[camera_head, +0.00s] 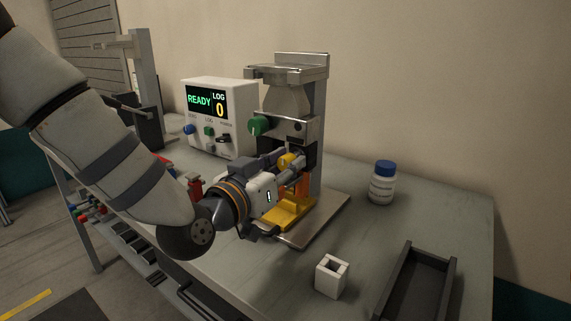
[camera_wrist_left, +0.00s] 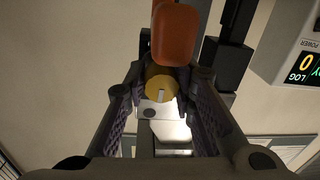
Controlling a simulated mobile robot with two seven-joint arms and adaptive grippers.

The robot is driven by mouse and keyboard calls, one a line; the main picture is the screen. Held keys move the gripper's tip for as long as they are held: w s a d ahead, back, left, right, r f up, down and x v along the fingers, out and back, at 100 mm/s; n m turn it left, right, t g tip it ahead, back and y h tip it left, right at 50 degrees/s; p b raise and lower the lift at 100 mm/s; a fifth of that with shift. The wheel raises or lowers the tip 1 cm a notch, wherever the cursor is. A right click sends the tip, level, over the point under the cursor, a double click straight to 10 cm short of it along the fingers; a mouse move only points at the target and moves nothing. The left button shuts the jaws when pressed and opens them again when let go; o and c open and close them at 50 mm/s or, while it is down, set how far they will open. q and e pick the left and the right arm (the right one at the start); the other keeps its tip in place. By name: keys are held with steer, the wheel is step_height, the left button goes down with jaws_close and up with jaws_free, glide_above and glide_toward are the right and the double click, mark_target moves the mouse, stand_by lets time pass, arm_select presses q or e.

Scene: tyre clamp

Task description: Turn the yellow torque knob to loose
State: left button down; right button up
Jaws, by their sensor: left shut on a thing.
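The yellow torque knob (camera_head: 286,160) is on the front of the metal press-like machine (camera_head: 295,102), below its green knob. My left gripper (camera_head: 292,168) reaches in from the left and is shut on the yellow knob. In the left wrist view the round yellow knob (camera_wrist_left: 161,84) with a pale mark sits between the two finger pads (camera_wrist_left: 162,105). An orange part (camera_wrist_left: 176,32) covers some of the knob's upper edge there. In the head view the gripper hides much of the knob. My right gripper is not in view.
A white box (camera_head: 220,118) behind my arm displays READY and LOG 0. A green knob (camera_head: 259,126) sits above the gripper. A white bottle (camera_head: 382,184), a white block (camera_head: 332,276) and a dark tray (camera_head: 418,286) stand on the right. The table between them is clear.

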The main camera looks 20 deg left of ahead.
arm_select(q)
steer(key=shift+n, duration=0.4)
steer(key=c, duration=1.3)
jaws_free()
steer(key=shift+w, duration=0.1)
steer(key=shift+c, duration=0.2)
steer(key=v, duration=0.7)
steer(key=shift+s, duration=0.3)
steer(key=shift+a, duration=0.1)
